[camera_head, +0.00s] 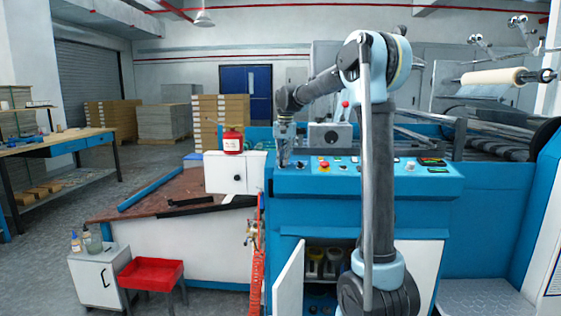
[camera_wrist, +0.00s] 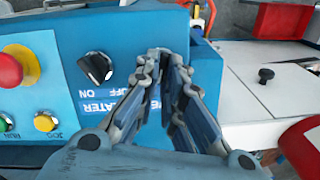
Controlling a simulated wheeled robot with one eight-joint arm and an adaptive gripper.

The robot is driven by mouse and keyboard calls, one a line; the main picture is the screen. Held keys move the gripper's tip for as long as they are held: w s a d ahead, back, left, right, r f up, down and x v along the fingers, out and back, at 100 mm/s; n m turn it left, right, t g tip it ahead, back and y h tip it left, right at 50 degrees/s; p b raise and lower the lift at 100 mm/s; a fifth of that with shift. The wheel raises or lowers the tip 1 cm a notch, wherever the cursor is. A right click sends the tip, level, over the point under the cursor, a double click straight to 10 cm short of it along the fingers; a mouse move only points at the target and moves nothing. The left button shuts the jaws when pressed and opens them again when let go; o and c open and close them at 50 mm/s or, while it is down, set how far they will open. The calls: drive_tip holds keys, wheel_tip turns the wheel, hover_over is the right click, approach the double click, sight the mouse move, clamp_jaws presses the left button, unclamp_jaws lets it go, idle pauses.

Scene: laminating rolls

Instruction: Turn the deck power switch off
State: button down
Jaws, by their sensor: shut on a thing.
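My gripper (camera_head: 283,163) points down at the left end of the blue control panel (camera_head: 380,183). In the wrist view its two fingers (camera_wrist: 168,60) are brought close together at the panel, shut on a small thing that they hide. This is at the place of the deck power switch, beside a mostly covered white label. The knob and its setting cannot be seen. A black rotary knob (camera_wrist: 95,67) to its left, with ON and OFF marks and a label ending in "ATER", is apart from the fingers.
A red emergency button (camera_wrist: 12,68) on a yellow plate and small push buttons (camera_wrist: 45,122) lie left on the panel. A white cabinet (camera_head: 235,172) with a red canister (camera_head: 232,141) on top stands left of the panel. A lower cabinet door (camera_head: 289,283) hangs open.

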drive_tip(key=n, duration=0.4)
drive_tip(key=shift+w+a+n+h, duration=0.1)
drive_tip(key=shift+a+n+h, duration=0.2)
drive_tip(key=shift+a, duration=0.05)
drive_tip(key=n, duration=0.4)
drive_tip(key=shift+a+h, duration=0.15)
drive_tip(key=shift+h, duration=0.25)
drive_tip(key=c, duration=1.7)
unclamp_jaws()
drive_tip(key=r, duration=0.7)
drive_tip(key=a+r, duration=0.1)
drive_tip(key=r, duration=0.3)
drive_tip(key=shift+s+r, duration=0.3)
drive_tip(key=shift+r, duration=0.05)
